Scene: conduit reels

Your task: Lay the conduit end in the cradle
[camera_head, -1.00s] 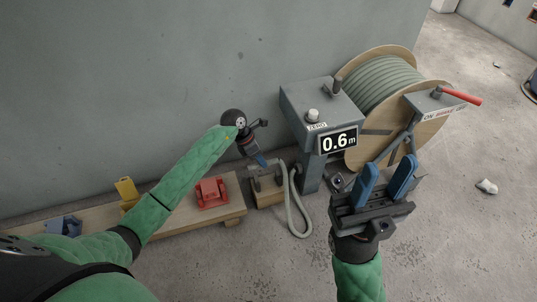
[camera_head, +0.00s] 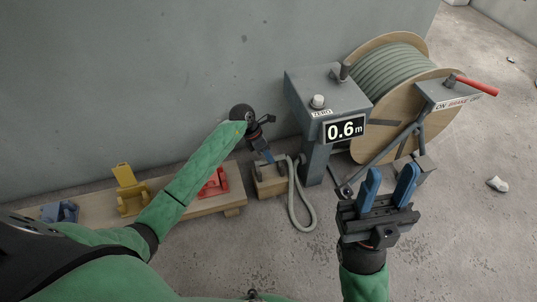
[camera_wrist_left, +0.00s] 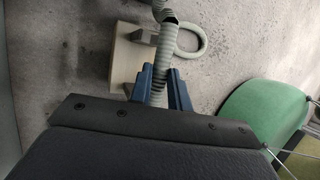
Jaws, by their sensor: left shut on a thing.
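My left gripper (camera_head: 266,156) is shut on the grey ribbed conduit (camera_wrist_left: 159,84), just above and behind a wooden block (camera_head: 270,187) with dark posts. In the left wrist view the conduit lies between the blue fingers (camera_wrist_left: 163,84). The conduit's loop (camera_head: 304,222) hangs to the floor beside the block. Three cradles stand on the wooden plank (camera_head: 205,207): blue (camera_head: 60,212), yellow (camera_head: 130,192) and red (camera_head: 217,183). My left forearm partly hides the red one. My right gripper (camera_head: 388,187) is open and empty, in front of the reel stand.
A grey counter post (camera_head: 330,105) reading 0.6 m stands right of the block. Behind it is the conduit reel (camera_head: 390,75) with a red brake lever (camera_head: 477,86). A wall runs close behind the plank. Floor in front is clear.

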